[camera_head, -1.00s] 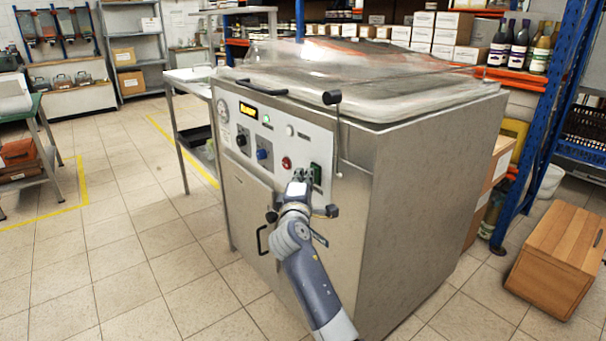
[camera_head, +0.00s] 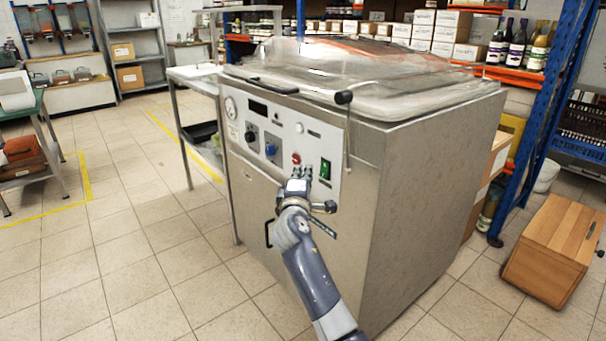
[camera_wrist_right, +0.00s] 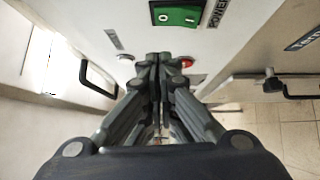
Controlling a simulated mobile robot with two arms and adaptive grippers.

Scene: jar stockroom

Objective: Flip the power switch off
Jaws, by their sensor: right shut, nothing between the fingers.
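The power switch (camera_head: 325,169) is a green rocker in a dark frame on the front panel of a large steel machine (camera_head: 420,200). In the right wrist view the switch (camera_wrist_right: 178,15) shows "0" and "I" marks beside a POWER label. The panel's display (camera_head: 258,107) is dark. My right gripper (camera_head: 299,180) is shut and empty, just left of and below the switch in the head view. In the right wrist view the closed fingertips (camera_wrist_right: 158,60) are apart from the switch in the picture. My left gripper is not in view.
A red button (camera_head: 296,158), a blue knob (camera_head: 270,149) and a black knob (camera_head: 249,136) are close by on the panel. A transparent lid (camera_head: 350,75) covers the machine's top. A wooden box (camera_head: 555,255) stands on the floor at right.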

